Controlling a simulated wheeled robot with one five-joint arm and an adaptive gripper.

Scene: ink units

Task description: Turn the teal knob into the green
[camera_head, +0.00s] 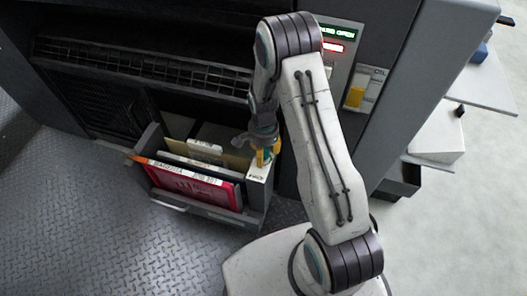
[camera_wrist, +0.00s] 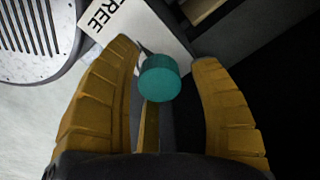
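The teal knob (camera_wrist: 160,79) is a short round cylinder in the wrist view, in front of a white panel (camera_wrist: 152,28) with black letters that read "REE". My gripper (camera_wrist: 167,58) has its two yellow fingers spread on either side of the knob, with a gap on both sides. In the head view my gripper (camera_head: 264,157) points down at the right end of the open drawer (camera_head: 215,212), over a white block (camera_head: 259,173). There the fingers and arm hide most of the knob. I see no clear green zone around the knob.
The drawer holds a red folder (camera_head: 197,186) and several upright cards. The dark cabinet (camera_head: 140,60) rises behind it. A panel (camera_head: 340,62) with a green and a red display and a yellow switch (camera_head: 356,96) is at the right. Patterned floor (camera_head: 70,215) is clear at left.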

